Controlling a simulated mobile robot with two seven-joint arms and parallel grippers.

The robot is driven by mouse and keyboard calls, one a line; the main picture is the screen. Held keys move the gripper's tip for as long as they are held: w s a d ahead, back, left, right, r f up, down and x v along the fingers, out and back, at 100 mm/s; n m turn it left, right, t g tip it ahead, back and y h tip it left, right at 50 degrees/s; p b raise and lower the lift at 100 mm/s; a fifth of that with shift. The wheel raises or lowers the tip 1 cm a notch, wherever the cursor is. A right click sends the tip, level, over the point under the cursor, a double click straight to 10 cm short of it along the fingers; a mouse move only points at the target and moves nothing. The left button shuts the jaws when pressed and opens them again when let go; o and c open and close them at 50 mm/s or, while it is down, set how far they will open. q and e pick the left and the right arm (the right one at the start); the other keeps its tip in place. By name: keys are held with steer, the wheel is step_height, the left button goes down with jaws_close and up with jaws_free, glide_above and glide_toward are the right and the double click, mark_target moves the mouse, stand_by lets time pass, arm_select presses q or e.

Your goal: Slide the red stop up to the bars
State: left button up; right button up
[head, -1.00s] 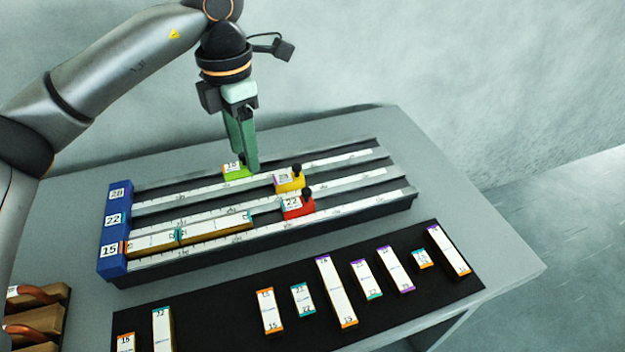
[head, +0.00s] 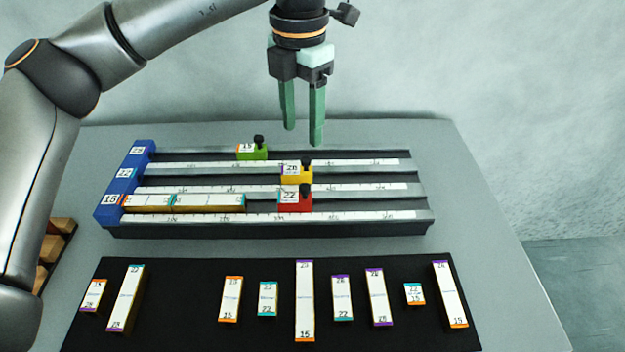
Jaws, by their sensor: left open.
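The red stop (head: 295,201), with a black knob and a label reading 22, sits in the front channel of the grey rack. Two bars, a short one (head: 147,201) and a longer one (head: 208,201), lie end to end in that channel against the blue end block (head: 124,183). A gap separates the longer bar's right end from the red stop. My left gripper (head: 302,133) is open and empty, fingers pointing down, in the air above and behind the stops. My right gripper is not in view.
A yellow stop (head: 297,174) stands just behind the red one, and a green stop (head: 252,151) is in the rear channel. Several loose bars lie on a black mat (head: 185,325) in front of the rack. Wooden pieces (head: 52,250) stand at the left.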

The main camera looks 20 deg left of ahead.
mark_target(305, 186)
arm_select(q)
step_height(305, 186, down, 12)
steer(key=shift+f+b, duration=0.25)
steer(key=shift+b, duration=0.05)
stand_by(0.3)
jaws_close()
stand_by(0.4)
stand_by(1.0)
